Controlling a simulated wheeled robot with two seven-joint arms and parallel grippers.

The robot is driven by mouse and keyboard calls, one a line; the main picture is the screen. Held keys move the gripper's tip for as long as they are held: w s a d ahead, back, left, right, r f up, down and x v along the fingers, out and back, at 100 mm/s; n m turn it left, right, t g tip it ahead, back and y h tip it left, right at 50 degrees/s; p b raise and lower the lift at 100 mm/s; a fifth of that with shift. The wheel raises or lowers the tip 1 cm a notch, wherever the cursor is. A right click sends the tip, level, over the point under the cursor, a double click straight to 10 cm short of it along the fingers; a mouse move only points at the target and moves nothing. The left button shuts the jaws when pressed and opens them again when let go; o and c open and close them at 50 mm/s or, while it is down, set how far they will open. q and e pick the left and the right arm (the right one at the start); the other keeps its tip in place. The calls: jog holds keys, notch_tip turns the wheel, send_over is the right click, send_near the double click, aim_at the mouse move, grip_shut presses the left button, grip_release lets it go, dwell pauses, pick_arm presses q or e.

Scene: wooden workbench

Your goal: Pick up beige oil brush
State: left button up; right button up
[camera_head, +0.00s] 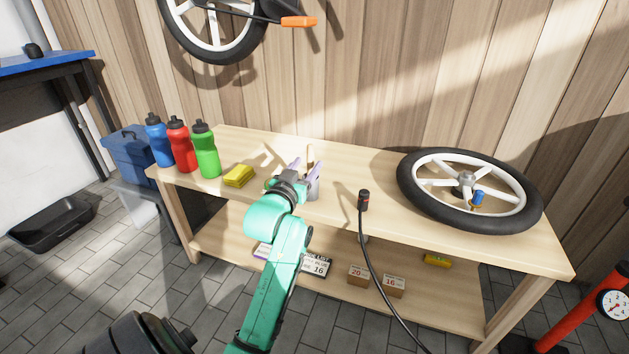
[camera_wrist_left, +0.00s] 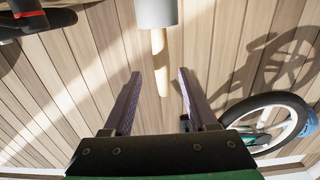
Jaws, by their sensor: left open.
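The beige oil brush (camera_head: 310,154) stands in a grey cup (camera_head: 313,189) on the workbench, partly hidden behind my left gripper. In the left wrist view its pale handle (camera_wrist_left: 159,62) sticks out of the grey cup (camera_wrist_left: 157,13), and that picture looks upside down. My left gripper (camera_head: 304,168) is open, with purple fingers close to the brush. In the wrist view the handle's end lies between the two fingertips, with a gap on each side. My right gripper is not in view.
Blue, red and green bottles (camera_head: 207,150) and a yellow sponge (camera_head: 239,176) are at the bench's left. A wheel (camera_head: 412,191) lies at the right. A black hose (camera_head: 374,270) rises in front of the bench. Small boxes (camera_head: 393,287) sit on the lower shelf.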

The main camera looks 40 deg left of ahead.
pick_arm(q)
jog(key=b+x, duration=0.2)
jog(key=x, duration=0.5)
jog(key=shift+a, duration=0.2)
jog(key=shift+c, duration=0.3)
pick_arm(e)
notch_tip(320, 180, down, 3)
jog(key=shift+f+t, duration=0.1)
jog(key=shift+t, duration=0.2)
pick_arm(q)
grip_shut()
jog(key=shift+r, duration=0.15)
